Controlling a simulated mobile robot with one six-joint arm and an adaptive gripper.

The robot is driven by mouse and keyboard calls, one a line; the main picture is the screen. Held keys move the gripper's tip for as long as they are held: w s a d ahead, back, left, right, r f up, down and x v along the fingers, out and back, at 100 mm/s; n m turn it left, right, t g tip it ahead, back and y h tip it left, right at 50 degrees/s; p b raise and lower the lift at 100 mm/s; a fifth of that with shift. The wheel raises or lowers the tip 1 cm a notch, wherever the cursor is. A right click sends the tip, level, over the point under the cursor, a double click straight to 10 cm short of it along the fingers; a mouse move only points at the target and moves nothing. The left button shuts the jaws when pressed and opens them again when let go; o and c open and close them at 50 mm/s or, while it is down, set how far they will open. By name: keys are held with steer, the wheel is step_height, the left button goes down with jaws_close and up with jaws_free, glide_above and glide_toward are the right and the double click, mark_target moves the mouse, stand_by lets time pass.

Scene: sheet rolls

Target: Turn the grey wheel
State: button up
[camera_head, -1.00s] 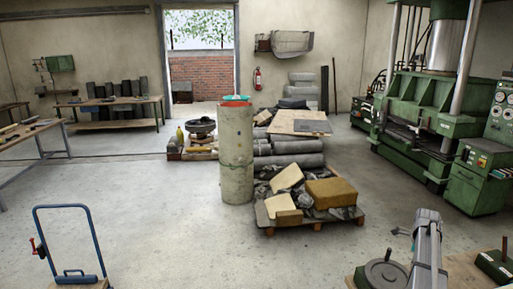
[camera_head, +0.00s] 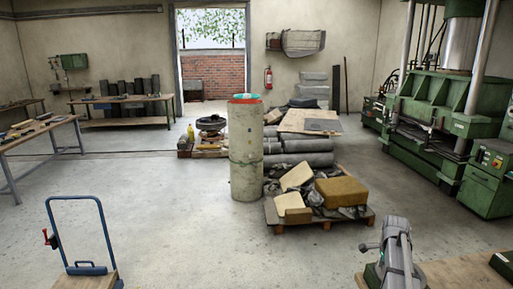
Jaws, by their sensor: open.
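My grey arm reaches up in front of that spot.
A green block (camera_head: 503,263) stands at the right edge. A blue hand cart (camera_head: 86,268) stands at the lower left. A loaded pallet (camera_head: 290,227) and a tall pale roll (camera_head: 245,150) stand ahead. The floor between cart and pallet is clear.

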steer(key=s+a+f+n+b, duration=0.2)
steer(key=s+a+n, duration=0.2)
steer(key=a, duration=0.6)
steer(key=s+a+f+n+b, duration=0.2)
steer(key=s+a+n, duration=0.3)
steer(key=a+n, duration=0.4)
steer(key=s+a+f+n+b, duration=0.2)
steer(key=a+n, duration=0.4)
steer(key=a, duration=0.6)
steer(key=s+f, duration=0.1)
steer(key=s, duration=0.1)
steer(key=shift+s, duration=0.4)
steer(key=shift+d, duration=0.1)
